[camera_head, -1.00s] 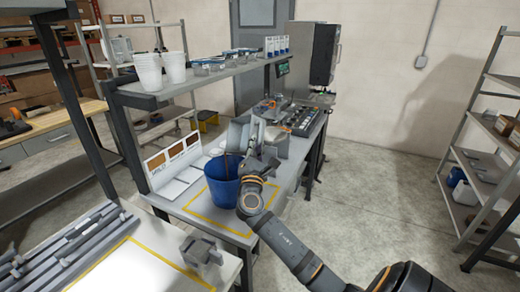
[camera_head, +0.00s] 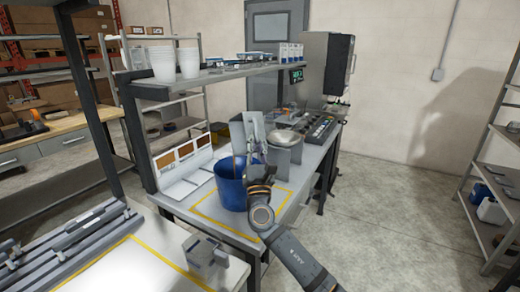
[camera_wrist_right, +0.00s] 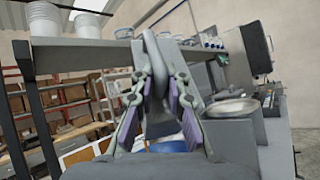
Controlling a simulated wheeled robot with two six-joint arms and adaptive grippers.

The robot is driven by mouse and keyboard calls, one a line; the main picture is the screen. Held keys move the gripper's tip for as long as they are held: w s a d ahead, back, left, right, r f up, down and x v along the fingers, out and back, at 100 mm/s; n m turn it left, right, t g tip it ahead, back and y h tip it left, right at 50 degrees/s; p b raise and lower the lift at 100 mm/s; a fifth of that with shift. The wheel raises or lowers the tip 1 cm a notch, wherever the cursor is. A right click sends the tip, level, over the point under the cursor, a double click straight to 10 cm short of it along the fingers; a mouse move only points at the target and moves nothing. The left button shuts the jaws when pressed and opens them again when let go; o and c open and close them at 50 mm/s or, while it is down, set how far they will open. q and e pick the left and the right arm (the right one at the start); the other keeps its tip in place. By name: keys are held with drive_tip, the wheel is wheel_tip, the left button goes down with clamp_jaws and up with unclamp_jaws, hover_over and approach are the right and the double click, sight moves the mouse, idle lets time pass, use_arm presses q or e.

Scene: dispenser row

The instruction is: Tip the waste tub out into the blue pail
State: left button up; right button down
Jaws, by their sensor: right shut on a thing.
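The blue pail (camera_head: 229,194) stands on the bench inside a yellow outlined area. My right gripper (camera_head: 257,160) is above the pail's right rim, and its arm hides part of the pail's right side. It is shut on the waste tub (camera_head: 249,128), a grey tub held up steeply tilted over the pail. In the right wrist view the tub's grey wall or grip (camera_wrist_right: 157,75) stands between the two fingers, and a sliver of blue shows low behind them. The insides of tub and pail are hidden. My left gripper is not in view.
A grey stand with a round metal dish (camera_head: 284,138) is just right of the tub. A shelf (camera_head: 190,80) with white cups (camera_head: 163,63) runs above the bench's back. A white panel with brown windows (camera_head: 181,160) stands left of the pail. A grey block (camera_head: 205,253) is on the near table.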

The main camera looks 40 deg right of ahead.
drive_tip(key=shift+a+f+n+t+y+b, duration=0.15)
drive_tip(key=shift+a+n+t+y+b, duration=0.35)
drive_tip(key=shift+n, duration=0.5)
drive_tip(key=shift+a+n+t+y+b, duration=0.35)
drive_tip(key=shift+n+t+y, duration=0.3)
drive_tip(key=shift+n, duration=0.25)
drive_tip(key=shift+w, duration=0.1)
